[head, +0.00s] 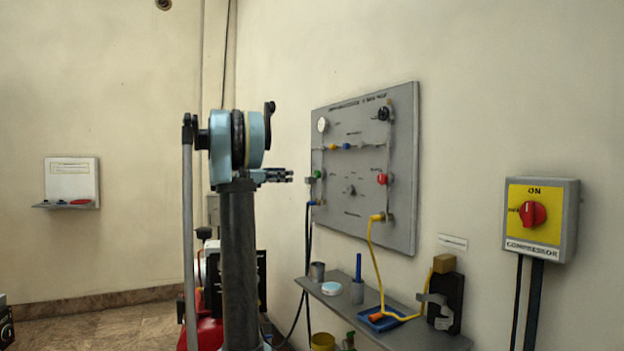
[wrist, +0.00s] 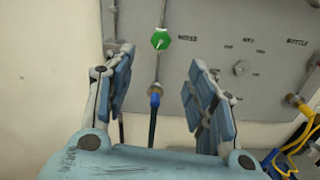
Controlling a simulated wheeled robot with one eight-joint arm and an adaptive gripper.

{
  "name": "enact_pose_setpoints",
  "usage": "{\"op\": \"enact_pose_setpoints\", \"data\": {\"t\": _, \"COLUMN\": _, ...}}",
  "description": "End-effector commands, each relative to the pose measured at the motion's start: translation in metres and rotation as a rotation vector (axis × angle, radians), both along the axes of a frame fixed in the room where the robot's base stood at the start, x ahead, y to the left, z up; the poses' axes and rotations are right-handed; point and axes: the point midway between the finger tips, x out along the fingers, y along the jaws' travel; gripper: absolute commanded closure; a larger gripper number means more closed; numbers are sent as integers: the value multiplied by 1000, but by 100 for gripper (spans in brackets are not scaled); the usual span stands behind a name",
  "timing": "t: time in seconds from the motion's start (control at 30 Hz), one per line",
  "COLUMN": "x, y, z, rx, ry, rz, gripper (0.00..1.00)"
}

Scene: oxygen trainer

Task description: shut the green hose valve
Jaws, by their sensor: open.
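The green hose valve (wrist: 160,40) is a small green knob with a white mark, on a thin vertical pipe at the left of the grey panel. It shows small in the head view (head: 318,174). A hose with a blue end (wrist: 155,98) joins a brass fitting below it. My gripper (wrist: 160,58) is open and empty, its two blue-padded fingers on either side of the pipe line in the picture. In the head view my gripper (head: 284,176) points right at the panel's left edge, apart from the valve. The exact gap is hard to tell.
The grey panel (head: 345,215) also carries a red knob (head: 382,179) and a yellow hose (head: 372,255). A shelf (head: 345,300) with a cup and small items is below. A compressor switch box (head: 541,220) is on the right. The space before the panel looks clear.

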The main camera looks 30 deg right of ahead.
Motion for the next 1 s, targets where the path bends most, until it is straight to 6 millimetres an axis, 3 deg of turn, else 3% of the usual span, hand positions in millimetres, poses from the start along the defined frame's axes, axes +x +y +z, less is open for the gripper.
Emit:
{"op": "enact_pose_setpoints", "data": {"t": 0.7, "x": -2, "y": -125, "z": 0, "rx": 1, "ry": -2, "rz": -3, "gripper": 49}}
{"op": "enact_pose_setpoints", "data": {"t": 1.0, "x": -2, "y": -148, "z": 0, "rx": 2, "ry": -2, "rz": 0, "gripper": 49}}
